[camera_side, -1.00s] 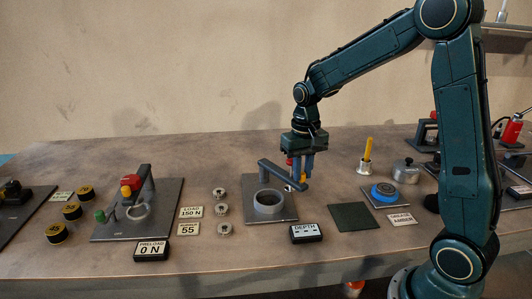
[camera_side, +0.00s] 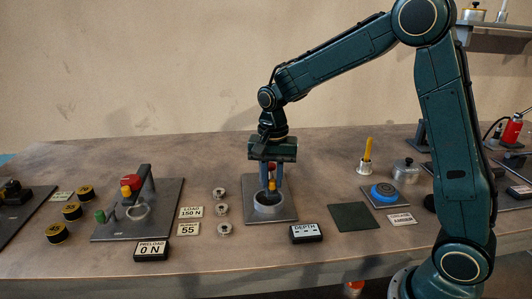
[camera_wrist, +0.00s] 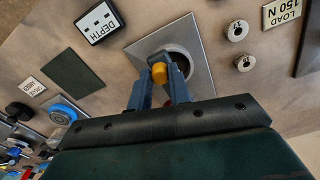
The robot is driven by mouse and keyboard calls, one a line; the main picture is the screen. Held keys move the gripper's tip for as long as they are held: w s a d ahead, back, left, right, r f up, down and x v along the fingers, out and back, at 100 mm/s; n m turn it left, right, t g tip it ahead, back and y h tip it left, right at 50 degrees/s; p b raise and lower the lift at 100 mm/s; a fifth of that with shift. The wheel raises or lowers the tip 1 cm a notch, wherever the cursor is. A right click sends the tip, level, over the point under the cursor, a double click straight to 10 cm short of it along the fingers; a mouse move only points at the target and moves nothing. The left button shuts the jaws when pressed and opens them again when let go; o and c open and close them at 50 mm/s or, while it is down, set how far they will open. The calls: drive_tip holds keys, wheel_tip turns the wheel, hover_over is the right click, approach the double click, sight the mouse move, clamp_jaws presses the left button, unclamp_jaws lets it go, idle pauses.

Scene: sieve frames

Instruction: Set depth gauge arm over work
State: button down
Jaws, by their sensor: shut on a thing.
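The depth gauge stands on a grey square plate (camera_side: 287,212) with a round grey ring (camera_side: 257,206), the work seat. My gripper (camera_side: 270,188) is shut on the gauge arm's yellow knob (camera_side: 270,184), just above the ring in the side view. In the wrist view the yellow knob (camera_wrist: 159,73) sits between my fingertips (camera_wrist: 158,76), and the ring (camera_wrist: 184,54) is just beyond them. The gauge arm's bar is largely hidden by my gripper. The DEPTH display (camera_side: 306,233) in front of the plate shows dashes.
The press fixture (camera_side: 137,207) with a red part stands further left. A dark green mat (camera_side: 350,216) and a blue round tin (camera_side: 384,193) are to the right. Bare bench lies between them.

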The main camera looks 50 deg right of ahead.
drive_tip(key=shift+w+r, duration=0.1)
drive_tip(key=c, duration=1.3)
unclamp_jaws()
wheel_tip(320, 180, up, 14)
